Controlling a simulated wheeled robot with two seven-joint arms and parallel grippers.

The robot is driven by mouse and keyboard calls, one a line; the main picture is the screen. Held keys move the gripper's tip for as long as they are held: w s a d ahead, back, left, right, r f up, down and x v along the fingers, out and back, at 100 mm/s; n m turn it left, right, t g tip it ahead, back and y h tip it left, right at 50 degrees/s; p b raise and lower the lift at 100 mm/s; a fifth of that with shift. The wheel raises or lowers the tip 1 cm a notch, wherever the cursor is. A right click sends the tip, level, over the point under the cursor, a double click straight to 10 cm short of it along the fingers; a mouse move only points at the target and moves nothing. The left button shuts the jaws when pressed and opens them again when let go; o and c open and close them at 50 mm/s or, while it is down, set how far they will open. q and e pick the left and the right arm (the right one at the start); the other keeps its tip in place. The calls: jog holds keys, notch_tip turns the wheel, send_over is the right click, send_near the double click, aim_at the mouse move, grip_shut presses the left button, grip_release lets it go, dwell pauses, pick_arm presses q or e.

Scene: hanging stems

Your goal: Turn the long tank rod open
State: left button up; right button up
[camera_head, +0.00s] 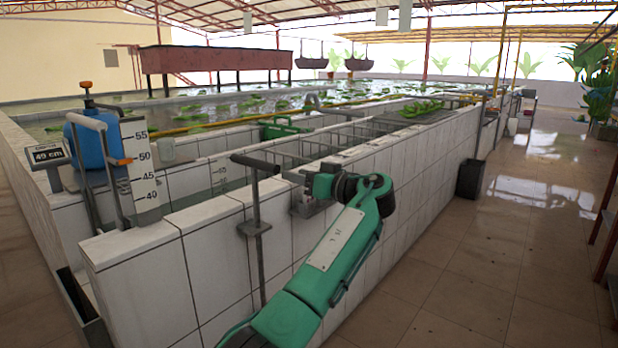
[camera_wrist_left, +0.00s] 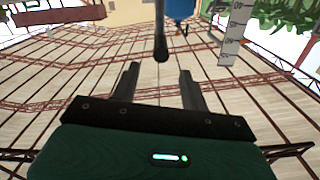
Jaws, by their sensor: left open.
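The long tank rod (camera_head: 256,225) is a dark grey upright rod with a T-shaped crossbar on top. It passes through a bracket on the outer side of the white-tiled tank wall. My left gripper (camera_head: 292,177) is at the end of the green arm, to the right of the rod's crossbar and apart from it. In the left wrist view, the gripper (camera_wrist_left: 159,82) has its two fingers spread with nothing between them. A dark bar with a rounded end, seemingly the rod's handle (camera_wrist_left: 160,45), lies just beyond the fingertips. My right gripper is not in view.
A depth gauge (camera_head: 141,165) and a display (camera_head: 48,155) reading 49 cm stand at the tank's left corner, beside a blue container (camera_head: 88,145). A grey bracket (camera_head: 303,204) is fixed on the wall near my gripper. The tiled floor (camera_head: 480,270) at right is clear.

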pick_arm(q)
jog(key=shift+v, duration=1.3)
